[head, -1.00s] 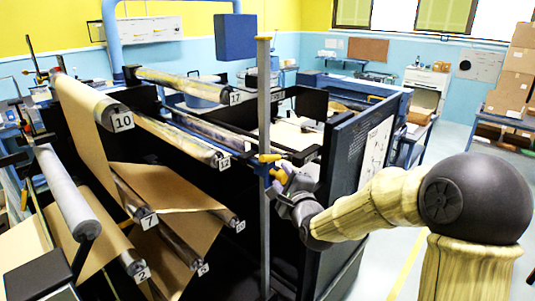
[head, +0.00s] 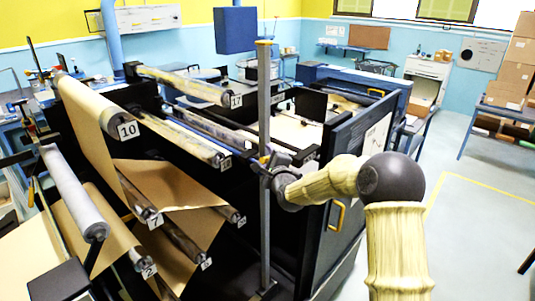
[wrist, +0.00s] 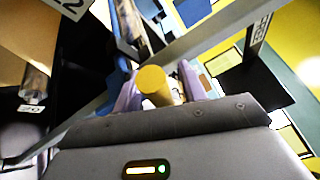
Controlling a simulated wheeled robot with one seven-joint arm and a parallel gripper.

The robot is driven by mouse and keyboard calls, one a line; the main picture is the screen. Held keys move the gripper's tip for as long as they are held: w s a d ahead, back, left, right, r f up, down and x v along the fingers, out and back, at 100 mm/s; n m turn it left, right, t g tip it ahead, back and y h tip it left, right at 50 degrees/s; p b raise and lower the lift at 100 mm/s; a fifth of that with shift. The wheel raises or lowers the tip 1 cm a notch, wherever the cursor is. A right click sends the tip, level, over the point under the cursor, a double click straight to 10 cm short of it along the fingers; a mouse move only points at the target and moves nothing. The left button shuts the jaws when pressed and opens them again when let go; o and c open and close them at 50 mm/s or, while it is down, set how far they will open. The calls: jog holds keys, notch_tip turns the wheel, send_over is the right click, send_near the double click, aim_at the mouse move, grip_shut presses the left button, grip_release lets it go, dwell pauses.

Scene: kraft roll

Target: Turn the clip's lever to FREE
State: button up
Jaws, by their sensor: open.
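In the wrist view a yellow round-ended lever (wrist: 154,86) points toward the camera, between the two purple fingers of my open gripper (wrist: 160,88). I cannot tell whether either finger touches it. The grey upright post (head: 264,105) carries the clip in the head view, and it crosses the wrist view as a grey diagonal bar (wrist: 205,35). In the head view my gripper (head: 264,164) is at the post, at the clip's height, and covers most of the clip.
A black machine frame carries numbered rollers, such as roller 17 (head: 195,84) and roller 10 (head: 92,103), with kraft paper (head: 180,185) hanging between them. A dark panel (head: 345,180) stands right of the post. Open floor (head: 470,230) lies to the right.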

jog(key=shift+c, duration=0.2)
grip_shut()
